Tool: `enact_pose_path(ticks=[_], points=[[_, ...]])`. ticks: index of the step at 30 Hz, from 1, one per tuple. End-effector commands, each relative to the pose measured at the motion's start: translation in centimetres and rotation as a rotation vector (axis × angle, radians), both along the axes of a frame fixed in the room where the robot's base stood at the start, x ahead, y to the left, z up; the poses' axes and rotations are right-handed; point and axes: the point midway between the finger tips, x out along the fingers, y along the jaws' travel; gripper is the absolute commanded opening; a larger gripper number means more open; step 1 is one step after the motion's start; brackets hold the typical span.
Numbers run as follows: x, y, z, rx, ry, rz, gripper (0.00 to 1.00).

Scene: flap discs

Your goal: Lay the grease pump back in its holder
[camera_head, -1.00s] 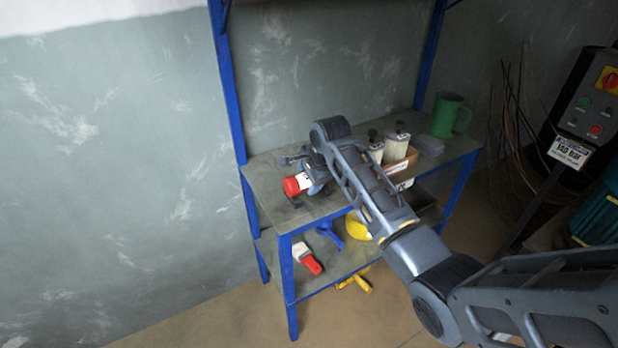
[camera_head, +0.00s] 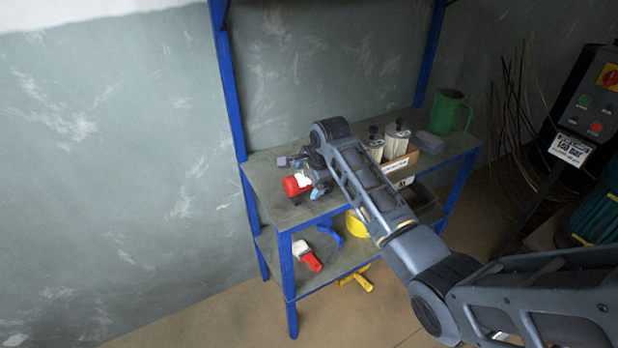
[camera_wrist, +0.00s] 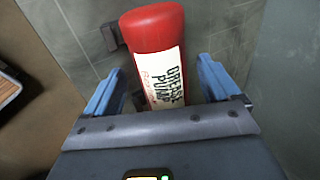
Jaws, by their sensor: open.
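The grease pump (camera_head: 292,187) is a red cylinder with a white label, lying on the left part of the shelf's upper board. In the wrist view the pump (camera_wrist: 155,30) lies lengthwise between my gripper's blue fingers, its red end pointing away. My gripper (camera_wrist: 160,75) is open, with a gap visible on both sides of the pump. In the head view my gripper (camera_head: 315,185) is low at the board, partly hidden by my arm. A small dark block (camera_wrist: 110,37) beside the pump may be part of its holder; the rest is hidden under the pump.
The blue-legged shelf's upper board (camera_head: 268,178) also carries a box with bottles (camera_head: 397,163) and a green jug (camera_head: 448,112) to the right. A red-and-white item (camera_head: 307,256) and a yellow item (camera_head: 357,224) are on the lower board.

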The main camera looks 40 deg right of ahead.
Motion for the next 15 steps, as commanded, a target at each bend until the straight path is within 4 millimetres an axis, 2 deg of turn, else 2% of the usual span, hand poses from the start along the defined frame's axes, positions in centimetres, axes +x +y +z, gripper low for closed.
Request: enact_pose_path(ticks=[8,15], points=[[-0.2,0.1,0.3,0.001,0.001,0.000,0.89],[-1.6,0.5,3.5,0.001,-0.002,0.000,0.89]])
